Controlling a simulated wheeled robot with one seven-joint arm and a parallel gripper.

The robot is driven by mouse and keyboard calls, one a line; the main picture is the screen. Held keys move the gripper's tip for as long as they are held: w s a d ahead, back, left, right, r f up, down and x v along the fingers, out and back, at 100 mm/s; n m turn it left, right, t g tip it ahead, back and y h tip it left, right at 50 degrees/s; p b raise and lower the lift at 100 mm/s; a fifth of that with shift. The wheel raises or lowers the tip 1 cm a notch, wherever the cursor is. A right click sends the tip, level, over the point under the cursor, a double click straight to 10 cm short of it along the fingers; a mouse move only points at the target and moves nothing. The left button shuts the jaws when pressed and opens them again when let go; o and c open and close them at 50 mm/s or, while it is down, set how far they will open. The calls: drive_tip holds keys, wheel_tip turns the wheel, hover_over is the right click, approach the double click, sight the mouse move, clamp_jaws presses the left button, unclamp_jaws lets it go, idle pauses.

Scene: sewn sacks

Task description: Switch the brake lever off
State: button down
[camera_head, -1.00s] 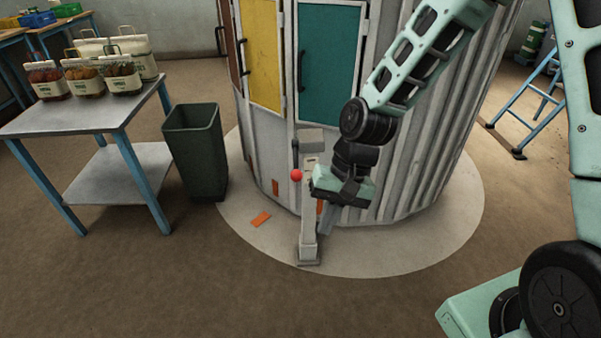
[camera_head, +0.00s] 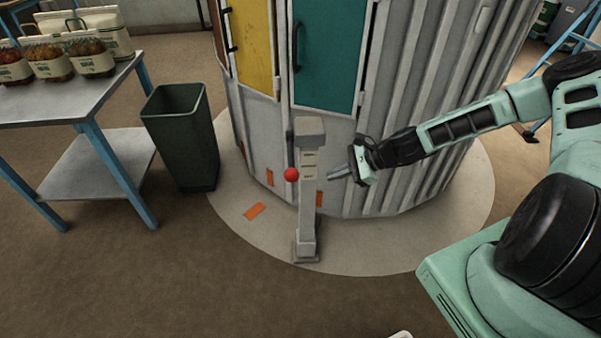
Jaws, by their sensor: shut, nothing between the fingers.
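The brake lever shows as a red ball knob (camera_head: 291,174) at the left side of a grey post (camera_head: 308,215) with a block-shaped head. The knob sits about halfway up the post, level with small pale label plates (camera_head: 310,160) whose writing is too small to read. The lever's shaft is hard to make out. My gripper (camera_head: 333,174) is shut and empty, just right of the post in the picture, with its fingers pointing left at about knob height. Whether the fingertips touch the post cannot be told.
A round corrugated metal structure with yellow (camera_head: 253,45) and teal doors (camera_head: 329,50) stands behind the post on a pale round floor pad (camera_head: 400,235). Floor in front is clear.

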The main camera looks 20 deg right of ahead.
sight(291, 156)
drive_tip(key=shift+w+d+f, duration=0.1)
drive_tip(key=shift+w+d, duration=0.1)
drive_tip(key=shift+w, duration=0.05)
drive_tip(key=w+a+f+p, duration=0.1)
drive_tip(key=w+a+f, duration=0.1)
drive_tip(key=a, duration=0.6)
drive_tip(key=shift+w+a, duration=0.3)
drive_tip(key=shift+w, duration=0.35)
drive_tip(key=shift+p, duration=0.35)
